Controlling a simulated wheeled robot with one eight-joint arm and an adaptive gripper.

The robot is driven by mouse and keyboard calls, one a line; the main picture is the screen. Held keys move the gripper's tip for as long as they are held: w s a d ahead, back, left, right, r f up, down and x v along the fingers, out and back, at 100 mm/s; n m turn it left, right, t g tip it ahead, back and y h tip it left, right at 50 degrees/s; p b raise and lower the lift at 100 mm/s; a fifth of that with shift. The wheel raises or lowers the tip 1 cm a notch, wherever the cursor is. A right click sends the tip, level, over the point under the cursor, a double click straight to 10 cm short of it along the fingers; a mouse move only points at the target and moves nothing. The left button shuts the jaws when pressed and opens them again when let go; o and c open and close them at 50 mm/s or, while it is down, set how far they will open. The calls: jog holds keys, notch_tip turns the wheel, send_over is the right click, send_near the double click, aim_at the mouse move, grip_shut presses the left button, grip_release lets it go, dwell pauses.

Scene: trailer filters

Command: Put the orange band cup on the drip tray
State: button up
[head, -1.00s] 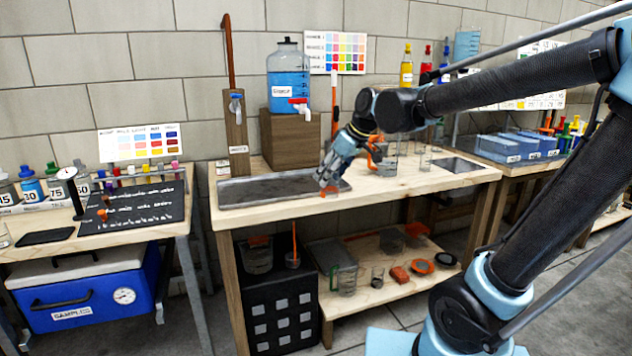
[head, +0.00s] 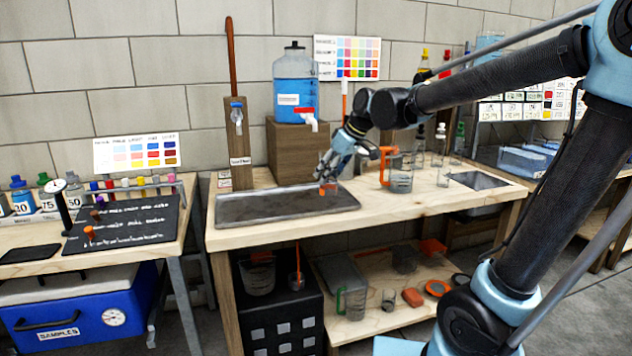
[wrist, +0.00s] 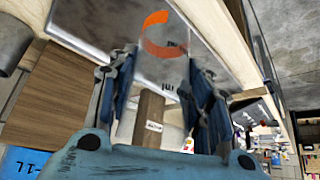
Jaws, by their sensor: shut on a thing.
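My gripper (head: 328,178) is over the right end of the grey drip tray (head: 262,208) on the wooden bench. In the wrist view my gripper (wrist: 165,95) is shut on a clear cup with an orange band (wrist: 158,35), one finger on each side of it. In the head view the cup shows as a small orange patch (head: 327,188) under the fingers, mostly hidden. The tray also shows in the wrist view (wrist: 110,25). I cannot tell whether the cup touches the tray.
A blue water jug (head: 293,92) with a tap stands on a wooden block (head: 293,152) behind the tray. A beaker with an orange handle (head: 400,175) stands right of my gripper, near several bottles. The tray's left part is clear.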

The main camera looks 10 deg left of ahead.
jog(key=w+a, duration=0.7)
jog(key=w, duration=0.5)
jog(key=shift+w+a+f, duration=0.1)
jog(key=shift+f, duration=1.55)
jog(key=shift+w+a+f, duration=0.1)
jog(key=shift+f, duration=1.55)
jog(key=shift+w+a+f, duration=0.1)
jog(key=shift+w+f, duration=0.05)
jog(key=shift+f, duration=0.1)
jog(key=shift+f, duration=0.1)
jog(key=o, duration=0.9)
jog(key=shift+c, duration=0.2)
jog(key=shift+o, duration=0.2)
